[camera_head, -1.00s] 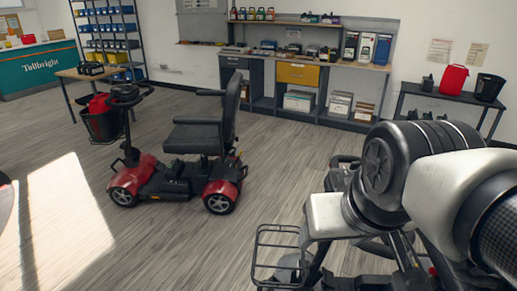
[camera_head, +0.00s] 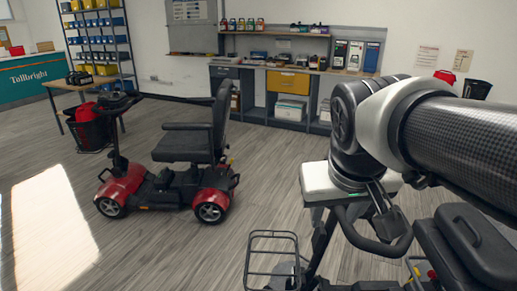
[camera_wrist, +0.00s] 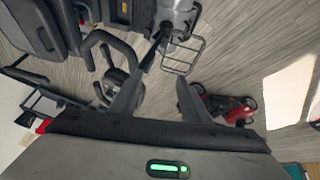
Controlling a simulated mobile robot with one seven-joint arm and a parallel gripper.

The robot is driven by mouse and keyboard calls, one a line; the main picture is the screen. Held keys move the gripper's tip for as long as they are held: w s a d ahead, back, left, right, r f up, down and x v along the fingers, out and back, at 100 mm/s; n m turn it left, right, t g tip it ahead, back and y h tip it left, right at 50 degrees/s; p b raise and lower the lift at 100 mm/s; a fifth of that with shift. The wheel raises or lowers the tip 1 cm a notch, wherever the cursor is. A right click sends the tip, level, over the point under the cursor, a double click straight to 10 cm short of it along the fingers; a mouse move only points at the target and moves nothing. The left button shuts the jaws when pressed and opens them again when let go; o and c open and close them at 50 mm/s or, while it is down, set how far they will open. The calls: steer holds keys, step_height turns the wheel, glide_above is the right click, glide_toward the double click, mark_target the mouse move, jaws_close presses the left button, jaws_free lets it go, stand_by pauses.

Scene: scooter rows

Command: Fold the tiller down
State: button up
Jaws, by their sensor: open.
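The tiller of the near scooter shows in the head view as a dark column (camera_head: 321,250) with a black loop handle (camera_head: 372,240), standing raised. In the wrist view the loop handle (camera_wrist: 92,42) is at the upper left and the column (camera_wrist: 152,52) runs beyond my fingertips. My gripper (camera_wrist: 160,96) is open, with nothing between its two dark fingers. The left finger overlaps the handle area; I cannot tell whether it touches. In the head view my pale gripper body (camera_head: 322,183) hangs above and beside the tiller, hiding part of it.
A wire basket (camera_head: 271,262) is at the scooter's front and its black seat (camera_head: 468,243) is at the lower right. A red scooter (camera_head: 165,180) stands apart on the left. A workbench (camera_head: 288,108) lines the back wall. The floor between is clear.

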steer(key=w+d+r+p, duration=0.2)
steer(key=w+p, duration=0.1)
steer(key=w, duration=0.6)
steer(key=w+d+r+m+g+h+p, duration=0.1)
steer(key=w+d+r+p, duration=0.1)
steer(key=w, duration=0.7)
steer(key=w+d+r+p, duration=0.1)
steer(key=w+d+p, duration=0.2)
steer(key=w, duration=0.6)
steer(key=w+d+f+m+p, duration=0.2)
steer(key=w+d+f, duration=0.25)
steer(key=w, duration=0.45)
steer(key=shift+y, duration=0.3)
steer(key=b+x, duration=0.1)
steer(key=x, duration=1.5)
steer(key=shift+w+d+f+b, duration=0.2)
steer(key=shift+w+b, duration=0.05)
steer(key=shift+b, duration=0.1)
jaws_close()
